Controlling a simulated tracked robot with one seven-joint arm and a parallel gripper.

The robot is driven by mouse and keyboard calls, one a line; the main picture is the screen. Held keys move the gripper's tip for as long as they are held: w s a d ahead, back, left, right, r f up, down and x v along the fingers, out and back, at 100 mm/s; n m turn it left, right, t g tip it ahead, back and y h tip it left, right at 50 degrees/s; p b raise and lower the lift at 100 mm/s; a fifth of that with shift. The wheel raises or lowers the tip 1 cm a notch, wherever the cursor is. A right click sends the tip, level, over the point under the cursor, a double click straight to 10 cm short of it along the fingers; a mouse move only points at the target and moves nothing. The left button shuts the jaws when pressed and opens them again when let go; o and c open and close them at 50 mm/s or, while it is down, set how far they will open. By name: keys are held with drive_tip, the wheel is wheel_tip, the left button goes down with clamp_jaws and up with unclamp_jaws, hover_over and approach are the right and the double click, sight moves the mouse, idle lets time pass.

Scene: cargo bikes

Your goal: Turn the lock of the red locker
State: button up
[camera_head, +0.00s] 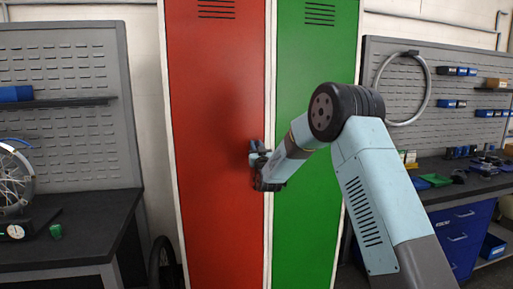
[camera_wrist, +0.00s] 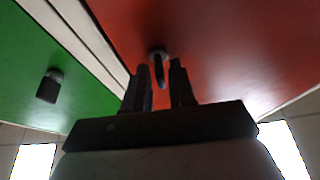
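The red locker (camera_head: 215,120) stands upright in the middle of the head view, with its door closed. Its lock (camera_wrist: 159,68), a small dark lever on a round base, shows in the wrist view on the red door. My gripper (camera_head: 257,162) is at the right edge of the red door and hides the lock in the head view. In the wrist view my gripper (camera_wrist: 159,78) is open, with one finger on each side of the lock lever. Small gaps show between lever and fingers; contact cannot be told.
A green locker (camera_head: 312,110) adjoins on the right; its own dark lock (camera_wrist: 49,86) shows in the wrist view. A dark workbench (camera_head: 75,235) with a wheel stands at left, and another bench (camera_head: 455,190) with blue drawers at right.

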clamp_jaws()
drive_tip(key=shift+m, duration=0.4)
drive_tip(key=m+h, duration=0.3)
drive_tip(key=m, duration=0.2)
drive_tip(key=shift+d+f+m+g+h, duration=0.1)
drive_tip(key=shift+m+g+h, duration=0.7)
drive_tip(key=shift+m, duration=1.95)
drive_tip(key=shift+d+r+m+g+h, duration=0.1)
drive_tip(key=shift+m+g+h, duration=0.65)
drive_tip(key=shift+m, duration=2.05)
drive_tip(key=shift+f+m+g+h, duration=0.1)
drive_tip(key=shift+m+g+h, duration=0.25)
drive_tip(key=shift+m+h, duration=1.6)
drive_tip(key=shift+m+y, duration=0.8)
drive_tip(key=shift+m, duration=0.2)
